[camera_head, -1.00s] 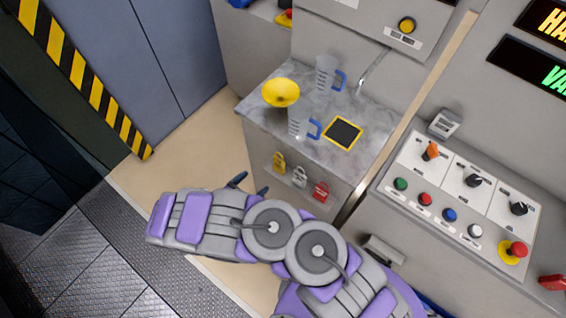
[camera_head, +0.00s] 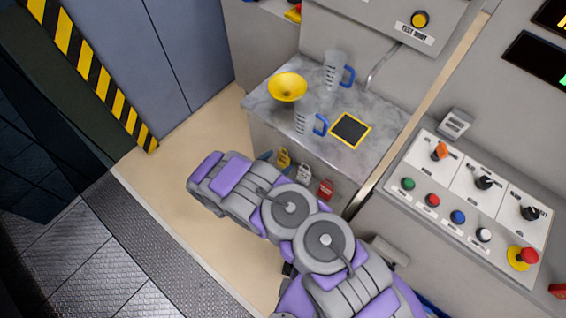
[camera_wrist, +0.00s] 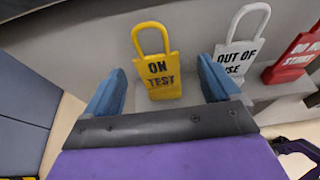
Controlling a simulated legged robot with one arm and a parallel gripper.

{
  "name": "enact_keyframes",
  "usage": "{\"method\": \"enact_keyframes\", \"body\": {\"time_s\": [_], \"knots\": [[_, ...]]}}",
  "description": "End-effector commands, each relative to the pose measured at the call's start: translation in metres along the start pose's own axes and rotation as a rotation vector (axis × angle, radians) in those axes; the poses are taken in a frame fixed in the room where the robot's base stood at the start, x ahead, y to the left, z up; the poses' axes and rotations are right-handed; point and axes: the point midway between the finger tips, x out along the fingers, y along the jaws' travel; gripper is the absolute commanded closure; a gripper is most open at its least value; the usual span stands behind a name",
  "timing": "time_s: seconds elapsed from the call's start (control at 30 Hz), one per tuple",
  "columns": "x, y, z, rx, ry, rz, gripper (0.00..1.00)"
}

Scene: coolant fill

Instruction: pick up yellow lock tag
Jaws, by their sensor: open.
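In the head view my arm hides most of the gripper.
A white "OUT OF USE" tag (camera_wrist: 240,52) is close to the right finger, with a red tag (camera_wrist: 295,58) beyond it. Above, the marble counter (camera_head: 375,118) holds a yellow funnel (camera_head: 287,87), two jugs and a black pad. A control panel (camera_head: 465,200) stands to the right.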

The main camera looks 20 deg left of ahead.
Motion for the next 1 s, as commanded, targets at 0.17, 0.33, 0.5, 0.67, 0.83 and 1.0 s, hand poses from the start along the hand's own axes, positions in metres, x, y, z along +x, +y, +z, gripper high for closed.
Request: {"method": "enact_keyframes", "body": {"time_s": [0.17, 0.33, 0.5, 0.67, 0.83, 1.0], "knots": [[0.021, 0.004, -0.005, 0.000, 0.000, -0.002, 0.11], [0.041, 0.006, -0.005, -0.002, -0.001, -0.004, 0.11], [0.046, 0.007, -0.004, -0.002, -0.001, 0.000, 0.11], [0.046, 0.006, -0.003, -0.002, -0.001, -0.001, 0.12], [0.046, 0.006, -0.003, -0.001, -0.001, -0.001, 0.28], [0.046, 0.006, -0.003, -0.001, -0.001, -0.001, 0.44]]}}
